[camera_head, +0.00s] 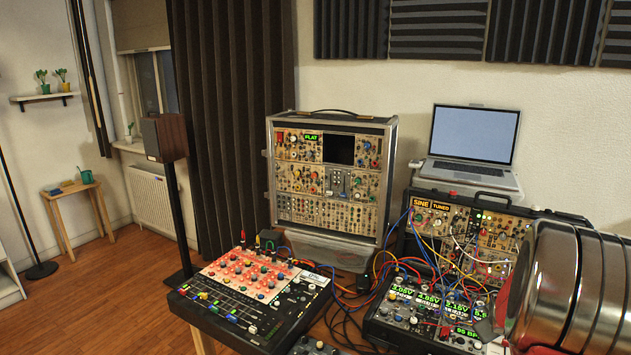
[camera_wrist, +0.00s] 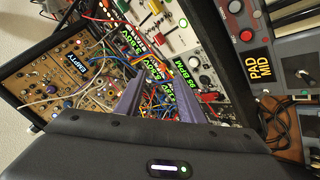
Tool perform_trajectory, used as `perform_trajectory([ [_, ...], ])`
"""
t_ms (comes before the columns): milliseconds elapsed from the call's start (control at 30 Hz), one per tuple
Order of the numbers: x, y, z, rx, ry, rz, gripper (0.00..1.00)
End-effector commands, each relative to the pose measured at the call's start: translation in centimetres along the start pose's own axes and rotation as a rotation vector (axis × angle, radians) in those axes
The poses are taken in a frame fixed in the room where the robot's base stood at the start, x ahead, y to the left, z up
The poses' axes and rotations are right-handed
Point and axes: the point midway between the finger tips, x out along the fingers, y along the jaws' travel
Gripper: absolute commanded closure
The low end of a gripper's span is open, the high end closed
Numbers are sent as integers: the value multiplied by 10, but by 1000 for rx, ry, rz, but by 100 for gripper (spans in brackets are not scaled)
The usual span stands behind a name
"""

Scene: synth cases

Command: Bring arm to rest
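My gripper (camera_wrist: 160,88) shows in the wrist view as two purple-grey fingers with a clear gap between them. It is open and holds nothing. Below the fingers is its dark body with a small lit strip. The fingers point over a patched synth case with green number displays (camera_wrist: 140,68) and many cables. In the head view the same kind of case (camera_head: 425,313) stands at the lower right. A large metallic rounded form at the right edge hides part of the gear there. I cannot clearly make out the fingertips in the head view.
A tall modular case (camera_head: 330,180) and a laptop (camera_head: 472,135) on a patched case stand behind. Loose cables run between the devices. A speaker on a stand (camera_head: 165,140) is at the left. Wooden floor (camera_head: 90,300) is open at lower left.

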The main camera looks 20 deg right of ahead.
Motion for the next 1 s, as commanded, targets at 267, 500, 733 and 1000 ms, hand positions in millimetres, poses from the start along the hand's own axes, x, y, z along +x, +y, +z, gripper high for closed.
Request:
perform_trajectory([
  [267,-76,-77,-8,190,-134,-154,65],
  [500,-144,-136,-12,288,-224,-249,65],
  [733,-209,-186,-12,336,-284,-321,65],
  [1000,-280,-235,-4,339,-315,-393,65],
])
